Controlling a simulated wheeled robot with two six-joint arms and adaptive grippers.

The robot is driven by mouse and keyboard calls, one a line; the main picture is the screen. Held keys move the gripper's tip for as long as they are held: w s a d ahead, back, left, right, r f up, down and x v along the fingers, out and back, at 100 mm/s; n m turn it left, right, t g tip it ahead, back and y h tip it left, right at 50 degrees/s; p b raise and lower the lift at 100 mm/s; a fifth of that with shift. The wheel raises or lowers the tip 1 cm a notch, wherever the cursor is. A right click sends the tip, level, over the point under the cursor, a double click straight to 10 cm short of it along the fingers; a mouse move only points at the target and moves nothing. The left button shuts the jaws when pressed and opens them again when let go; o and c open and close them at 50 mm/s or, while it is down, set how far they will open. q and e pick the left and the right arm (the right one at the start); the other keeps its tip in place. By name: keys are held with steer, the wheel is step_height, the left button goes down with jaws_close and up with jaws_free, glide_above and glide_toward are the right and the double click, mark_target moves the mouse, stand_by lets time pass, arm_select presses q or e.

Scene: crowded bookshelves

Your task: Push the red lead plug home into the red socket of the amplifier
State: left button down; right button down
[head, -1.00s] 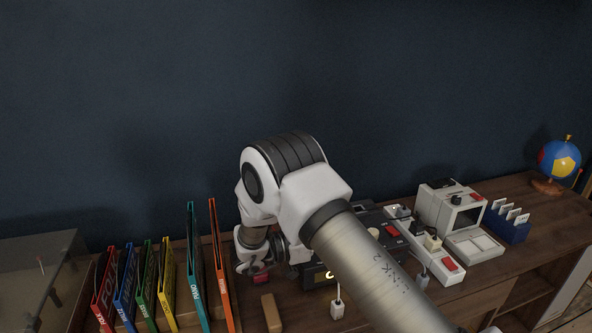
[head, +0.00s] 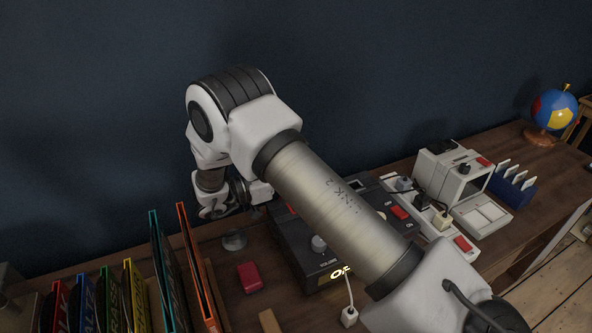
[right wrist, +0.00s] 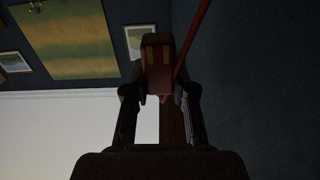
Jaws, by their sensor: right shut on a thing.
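The amplifier is most likely the dark box (head: 296,262) with a knob and a lit orange display; my right arm covers part of it in the head view. Its red socket cannot be made out. My right gripper (head: 222,208) is above the desk near the box's back left corner, by the wall. In the right wrist view my right gripper (right wrist: 160,88) is shut on the red lead plug (right wrist: 158,58). A red lead (right wrist: 192,45) runs up beside the plug. The held plug cannot be made out in the head view. My left gripper is not in view.
A red block (head: 249,278) and a small clear round object (head: 234,240) lie left of the box. A white power strip (head: 463,243), a grey machine (head: 452,180) and a globe (head: 555,110) are to the right.

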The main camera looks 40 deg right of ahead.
step_height(320, 180, down, 5)
steer(key=b, duration=0.3)
steer(key=shift+f, duration=0.4)
stand_by(1.4)
steer(key=shift+f, duration=0.1)
steer(key=shift+f, duration=0.35)
steer(key=shift+f+b, duration=0.9)
steer(key=shift+f, duration=0.25)
steer(key=c, duration=0.9)
jaws_free()
steer(key=shift+r, duration=0.1)
steer(key=shift+o, duration=0.2)
